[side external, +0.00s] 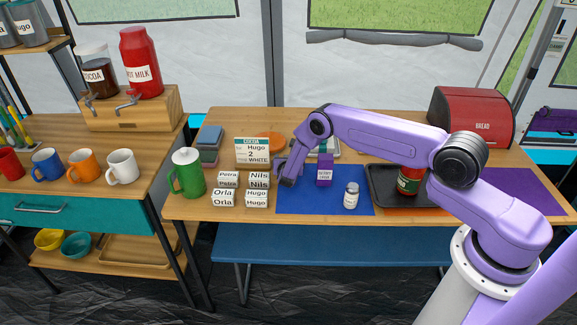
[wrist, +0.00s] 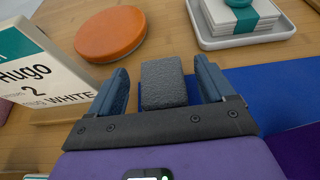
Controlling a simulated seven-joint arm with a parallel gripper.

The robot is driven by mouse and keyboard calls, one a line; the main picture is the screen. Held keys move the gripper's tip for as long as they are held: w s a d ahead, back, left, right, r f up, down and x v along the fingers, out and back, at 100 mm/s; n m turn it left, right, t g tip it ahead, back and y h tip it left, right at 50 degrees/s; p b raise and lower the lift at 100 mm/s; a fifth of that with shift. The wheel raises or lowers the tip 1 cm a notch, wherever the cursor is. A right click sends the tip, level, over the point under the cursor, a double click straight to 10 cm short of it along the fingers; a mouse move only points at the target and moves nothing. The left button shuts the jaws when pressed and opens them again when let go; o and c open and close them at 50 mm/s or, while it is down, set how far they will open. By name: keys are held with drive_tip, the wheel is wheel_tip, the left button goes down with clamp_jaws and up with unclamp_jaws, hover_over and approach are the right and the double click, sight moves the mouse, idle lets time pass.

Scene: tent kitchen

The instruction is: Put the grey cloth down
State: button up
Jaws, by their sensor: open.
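The grey cloth (wrist: 163,84) is a small, folded, rough-textured block in the wrist view. It lies by the left edge of the blue mat (wrist: 270,85), between the two blue fingers of my gripper (wrist: 161,68). The fingers are open, with a gap showing on each side of the cloth. In the side view my gripper (side external: 287,178) is low at the left edge of the blue mat (side external: 315,203). The cloth cannot be made out there behind the gripper.
An order card (side external: 252,150) and orange disc (wrist: 110,34) stand close by. White name blocks (side external: 257,180) sit left of my gripper. A purple box (side external: 325,172) and white jar (side external: 351,196) are on the mat. A black tray (side external: 384,200) with a can stands right.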

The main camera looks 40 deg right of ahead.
drive_tip(key=v, duration=1.1)
drive_tip(key=shift+s+a+r, duration=0.15)
drive_tip(key=shift+r, duration=0.05)
drive_tip(key=s+a+r+m+g, duration=0.2)
drive_tip(key=s+r+m, duration=0.25)
drive_tip(key=r, duration=0.45)
drive_tip(key=s+a+r+m+g, duration=0.2)
drive_tip(key=s+a+r+m, duration=0.15)
drive_tip(key=s+r, duration=0.4)
drive_tip(key=s+a+r+m+g+y, duration=0.1)
drive_tip(key=s+r+m+y, duration=0.1)
drive_tip(key=s, duration=0.8)
drive_tip(key=s+r+m+g+y, duration=0.2)
drive_tip(key=s+r+y, duration=0.2)
drive_tip(key=s, duration=0.6)
drive_tip(key=s+a+r+m+g+y, duration=0.1)
drive_tip(key=s+r+y, duration=0.3)
drive_tip(key=s, duration=0.7)
drive_tip(key=shift+a+r+m+g, duration=0.2)
drive_tip(key=shift+a+m+g, duration=0.1)
drive_tip(key=shift+m+g, duration=0.4)
